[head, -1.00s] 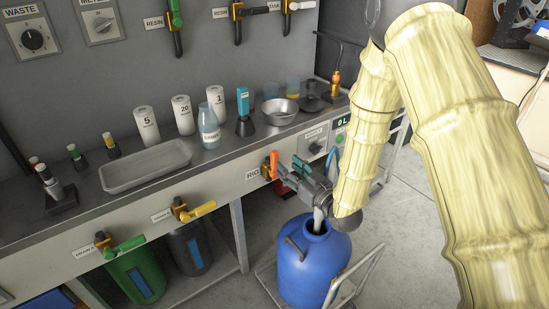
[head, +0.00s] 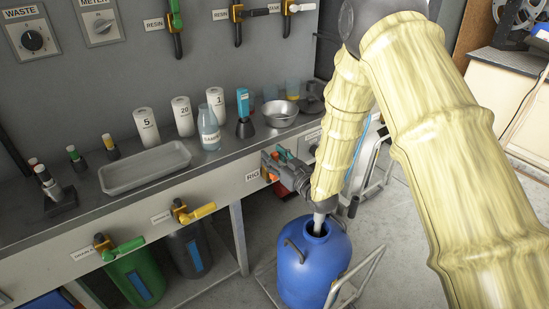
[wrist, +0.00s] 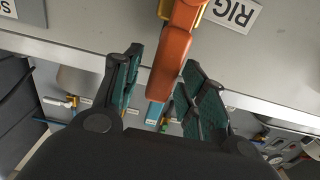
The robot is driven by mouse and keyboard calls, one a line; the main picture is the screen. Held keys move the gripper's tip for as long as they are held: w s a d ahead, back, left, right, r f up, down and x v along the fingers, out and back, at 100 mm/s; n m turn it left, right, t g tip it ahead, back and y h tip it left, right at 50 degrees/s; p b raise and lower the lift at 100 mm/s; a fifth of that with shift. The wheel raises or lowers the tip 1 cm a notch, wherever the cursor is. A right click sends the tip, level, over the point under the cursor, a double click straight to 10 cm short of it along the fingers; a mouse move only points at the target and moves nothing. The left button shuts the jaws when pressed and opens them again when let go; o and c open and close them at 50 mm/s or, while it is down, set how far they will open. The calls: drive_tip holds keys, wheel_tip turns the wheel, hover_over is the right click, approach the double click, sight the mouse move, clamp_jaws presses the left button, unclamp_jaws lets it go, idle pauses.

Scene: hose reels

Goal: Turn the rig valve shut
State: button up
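The rig valve's orange handle (wrist: 170,68) and its yellow body (wrist: 190,8) show at the top of the wrist view, beside the RIG label (wrist: 233,13). My gripper (wrist: 162,58) is open, with one teal-padded finger on each side of the handle. A gap shows between the left finger and the handle; the right finger is close to it, and I cannot tell whether they touch. In the head view my gripper (head: 280,161) is at the counter front, hiding most of the valve. The RIG label (head: 252,176) is just left of it.
A blue drum (head: 315,268) stands on a wheeled cart (head: 345,285) below my wrist. Yellow (head: 202,211) and green (head: 123,248) valve handles are farther left on the counter front. A tray (head: 145,170), bottles and a bowl (head: 279,113) sit on the counter.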

clamp_jaws()
drive_tip(key=shift+d, duration=0.1)
drive_tip(key=shift+w+d+m+p, duration=0.5)
drive_tip(key=shift+d+m+p, duration=0.15)
drive_tip(key=shift+m, duration=0.55)
drive_tip(key=shift+w+d+f+m+p, duration=0.15)
drive_tip(key=shift+w+d+m+p, duration=0.3)
drive_tip(key=shift+m, duration=0.45)
drive_tip(key=shift+w+d+f+m, duration=0.3)
drive_tip(key=shift+d+f+m, duration=0.2)
drive_tip(key=shift+m, duration=0.55)
drive_tip(key=shift+w+d+f+m, duration=0.35)
drive_tip(key=shift+d+f+m, duration=0.15)
drive_tip(key=shift+m, duration=0.5)
drive_tip(key=shift+w+d+f+m, duration=0.3)
drive_tip(key=shift+d+f+m, duration=0.2)
drive_tip(key=shift+m, duration=0.55)
